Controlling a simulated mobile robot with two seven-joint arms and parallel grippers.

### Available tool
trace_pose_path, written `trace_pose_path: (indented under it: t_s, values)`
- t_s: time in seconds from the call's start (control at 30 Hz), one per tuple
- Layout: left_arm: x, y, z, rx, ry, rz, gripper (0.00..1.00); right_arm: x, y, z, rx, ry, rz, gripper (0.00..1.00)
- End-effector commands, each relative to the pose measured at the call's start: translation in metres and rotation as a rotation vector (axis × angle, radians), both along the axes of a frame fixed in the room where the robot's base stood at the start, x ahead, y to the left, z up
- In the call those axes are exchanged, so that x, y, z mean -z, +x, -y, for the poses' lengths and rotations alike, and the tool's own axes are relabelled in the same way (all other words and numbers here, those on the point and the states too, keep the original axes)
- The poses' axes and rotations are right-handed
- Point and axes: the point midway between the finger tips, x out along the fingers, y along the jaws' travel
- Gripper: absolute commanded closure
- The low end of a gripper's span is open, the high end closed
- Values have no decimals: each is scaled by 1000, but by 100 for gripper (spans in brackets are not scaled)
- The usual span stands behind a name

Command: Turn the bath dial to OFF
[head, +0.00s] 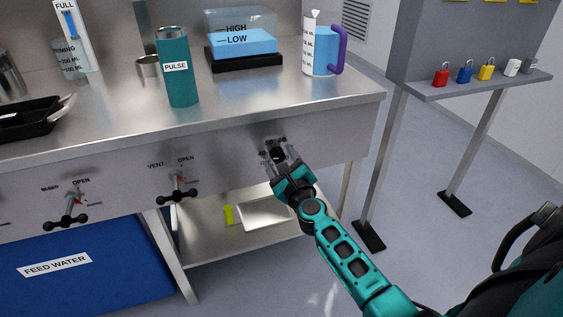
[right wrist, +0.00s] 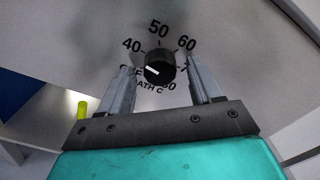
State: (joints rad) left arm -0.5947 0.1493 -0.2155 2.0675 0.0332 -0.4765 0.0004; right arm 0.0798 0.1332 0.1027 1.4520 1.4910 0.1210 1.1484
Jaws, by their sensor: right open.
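The bath dial (right wrist: 160,68) is a round black knob on the steel front panel, marked 40, 50 and 60 around its top. Its white pointer line points left, toward a label partly hidden by a finger; the visible letters fit OFF. The dial also shows small in the head view (head: 277,154). My right gripper (head: 279,158) is open, its two fingers standing on either side of the dial. In the right wrist view a gap shows between the dial and the right-hand finger; contact on the left is unclear. My left gripper is out of view.
Valve handles, VENT (head: 178,188) and another (head: 68,215), stick out of the panel to the left. A lower shelf (head: 215,255) lies below.

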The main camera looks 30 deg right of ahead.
Motion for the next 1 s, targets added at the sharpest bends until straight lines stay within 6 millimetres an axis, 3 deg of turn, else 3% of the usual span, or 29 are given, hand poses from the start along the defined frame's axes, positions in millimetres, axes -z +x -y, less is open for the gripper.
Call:
trace_pose_path:
  t_s: [0.17, 0.73, 1.0]
  values:
    - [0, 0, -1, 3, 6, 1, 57, 0, 0, 0, 0, -1, 0, 38]
    - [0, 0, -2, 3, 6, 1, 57, 0, 0, 0, 1, 0, 1, 92]
    - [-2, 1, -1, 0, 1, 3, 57, -1, 0, 0, 1, -29, -6, 92]
